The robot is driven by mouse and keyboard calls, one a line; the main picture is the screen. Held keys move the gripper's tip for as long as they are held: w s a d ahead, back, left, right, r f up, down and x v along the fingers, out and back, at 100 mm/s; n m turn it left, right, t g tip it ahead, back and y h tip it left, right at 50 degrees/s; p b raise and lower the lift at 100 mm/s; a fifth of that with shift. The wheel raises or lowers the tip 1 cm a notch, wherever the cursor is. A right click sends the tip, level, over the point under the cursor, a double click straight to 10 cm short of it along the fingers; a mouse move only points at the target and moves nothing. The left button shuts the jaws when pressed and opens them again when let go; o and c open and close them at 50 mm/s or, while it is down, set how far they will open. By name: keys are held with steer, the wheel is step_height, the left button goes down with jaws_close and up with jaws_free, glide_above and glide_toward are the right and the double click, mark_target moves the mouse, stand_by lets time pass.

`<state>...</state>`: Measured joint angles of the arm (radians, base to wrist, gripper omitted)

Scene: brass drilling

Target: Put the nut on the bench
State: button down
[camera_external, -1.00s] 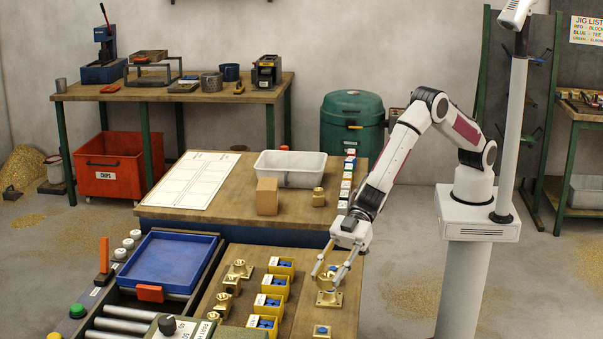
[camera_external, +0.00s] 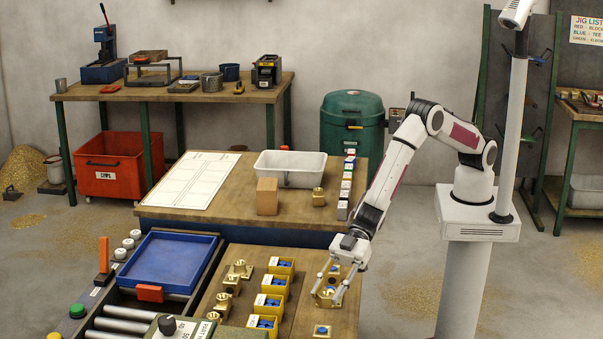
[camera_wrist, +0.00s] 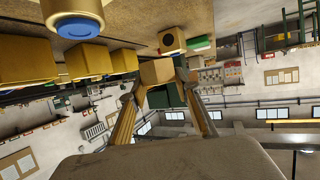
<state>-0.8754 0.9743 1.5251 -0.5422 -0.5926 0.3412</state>
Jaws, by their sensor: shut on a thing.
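My gripper (camera_external: 326,297) reaches down over the front right part of the bench (camera_external: 300,315), its fingers slanting down and left. It is shut on a small brass thing, which I take to be the nut (camera_external: 327,291), low at the brass fittings. The fingers partly hide it, and I cannot tell whether it touches the fitting or bench. In the wrist view my gripper (camera_wrist: 160,88) shows as two long fingers. A plain tan block (camera_wrist: 157,72) appears between their tips; I cannot tell whether it is behind them. A blue-ringed brass part (camera_wrist: 75,20) fills the upper left.
Yellow bins (camera_external: 271,303) with blue pieces and several brass fittings (camera_external: 240,269) stand left of my gripper. Behind are a brown box (camera_external: 267,196), a white tub (camera_external: 290,168) and a brass fitting (camera_external: 318,197). A blue tray (camera_external: 168,262) is farther left.

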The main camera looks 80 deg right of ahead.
steer(key=shift+f, duration=1.05)
steer(key=shift+f, duration=1.9)
